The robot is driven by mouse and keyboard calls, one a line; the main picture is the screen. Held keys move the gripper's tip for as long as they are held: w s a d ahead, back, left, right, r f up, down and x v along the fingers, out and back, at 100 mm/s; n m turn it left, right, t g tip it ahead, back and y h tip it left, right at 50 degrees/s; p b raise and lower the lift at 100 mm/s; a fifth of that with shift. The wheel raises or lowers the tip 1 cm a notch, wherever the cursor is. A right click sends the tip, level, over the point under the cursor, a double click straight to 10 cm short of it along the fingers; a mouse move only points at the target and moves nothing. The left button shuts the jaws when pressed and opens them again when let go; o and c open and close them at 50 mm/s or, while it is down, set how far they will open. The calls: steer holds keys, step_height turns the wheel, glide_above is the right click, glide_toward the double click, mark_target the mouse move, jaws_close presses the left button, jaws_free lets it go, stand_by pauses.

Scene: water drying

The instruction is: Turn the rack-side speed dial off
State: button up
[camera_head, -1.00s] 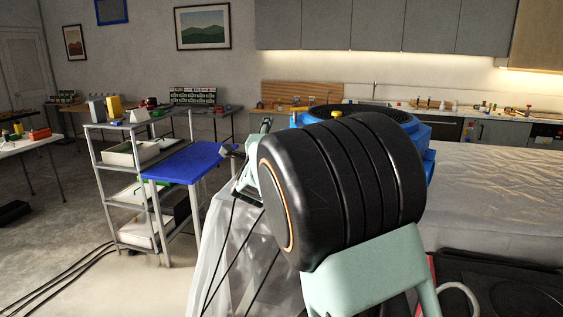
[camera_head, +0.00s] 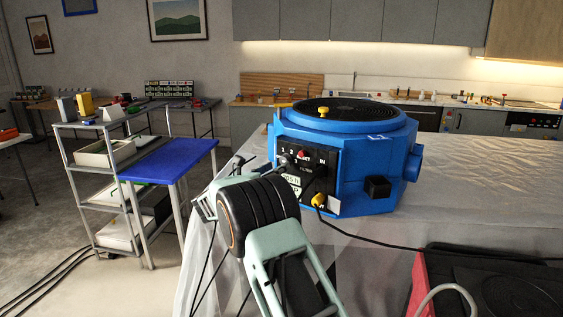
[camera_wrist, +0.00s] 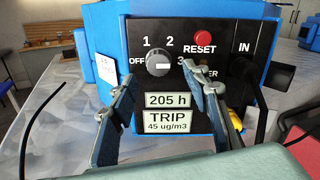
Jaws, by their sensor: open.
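The blue machine (camera_head: 345,165) stands on the plastic-covered surface, its black control panel (camera_head: 318,180) facing my arm. In the wrist view the round grey speed dial (camera_wrist: 158,62) sits on that panel among the marks OFF, 1, 2 and 3. A white mark shows on the dial's lower right part, away from OFF at its left. My gripper (camera_wrist: 160,76) is open, with its two fingers apart below and to either side of the dial. The dial appears between the fingertips with no visible contact. In the head view my wrist hides much of the gripper.
A red RESET button (camera_wrist: 203,38) is right of the dial, close to the right finger. A cable at the IN port and a yellow plug (camera_head: 319,200) are on the right. A grey shelf rack (camera_head: 105,150) and blue table (camera_head: 170,158) stand left.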

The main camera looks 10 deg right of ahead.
mark_target(283, 162)
steer(key=shift+p+x, duration=0.35)
steer(key=shift+x, duration=1.85)
steer(key=shift+c, duration=0.2)
steer(key=c, duration=1.1)
